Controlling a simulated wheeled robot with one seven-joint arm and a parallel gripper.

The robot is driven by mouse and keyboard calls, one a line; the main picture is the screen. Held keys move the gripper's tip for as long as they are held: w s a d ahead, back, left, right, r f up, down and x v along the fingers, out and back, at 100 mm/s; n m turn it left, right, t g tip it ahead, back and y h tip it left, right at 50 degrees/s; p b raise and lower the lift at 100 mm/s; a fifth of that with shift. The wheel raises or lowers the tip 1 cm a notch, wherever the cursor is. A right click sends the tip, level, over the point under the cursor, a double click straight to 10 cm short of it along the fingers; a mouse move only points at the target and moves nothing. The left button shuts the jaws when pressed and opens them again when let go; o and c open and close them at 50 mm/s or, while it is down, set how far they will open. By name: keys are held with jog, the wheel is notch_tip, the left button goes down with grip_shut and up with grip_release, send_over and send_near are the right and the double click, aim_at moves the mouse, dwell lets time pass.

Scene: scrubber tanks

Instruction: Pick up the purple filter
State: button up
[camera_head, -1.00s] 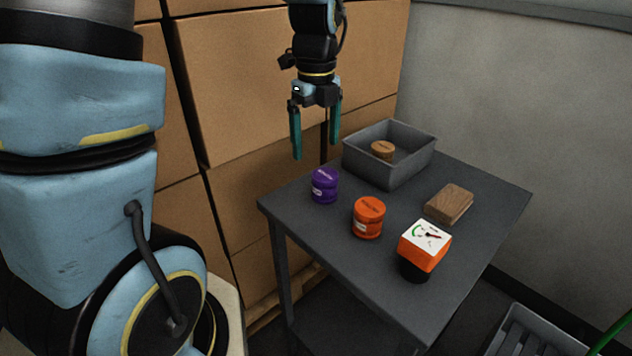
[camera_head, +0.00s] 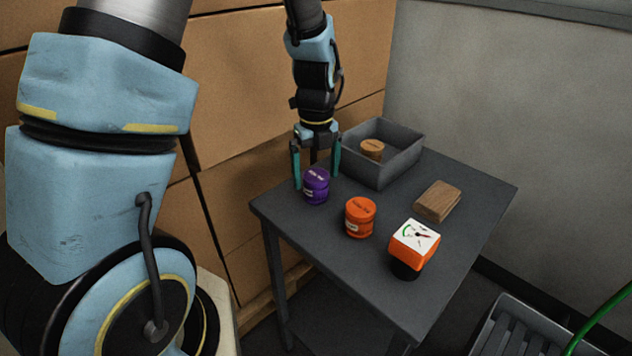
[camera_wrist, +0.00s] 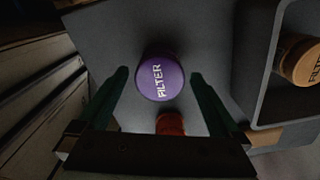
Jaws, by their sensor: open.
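The purple filter (camera_head: 316,187) stands upright on the table near its back left corner. In the wrist view the purple filter (camera_wrist: 160,78) shows its round top with the word FILTER, just beyond and between the fingertips. My gripper (camera_head: 316,178) is open, pointing down at the filter, with one teal finger to its left and the other behind it to the right. In the wrist view my gripper (camera_wrist: 158,75) has its fingers spread wide and nothing held. I cannot tell whether a finger touches the filter.
On the dark table (camera_head: 300,232) an orange filter (camera_head: 360,217) stands close to the purple one. A gauge block (camera_head: 411,248), a wooden block (camera_head: 437,201) and a grey bin (camera_head: 395,165) holding a tan filter (camera_head: 372,149) are to the right. Stacked boxes (camera_head: 240,90) rise behind.

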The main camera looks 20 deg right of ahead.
jog(key=shift+f, duration=1)
jog(key=c, duration=1.3)
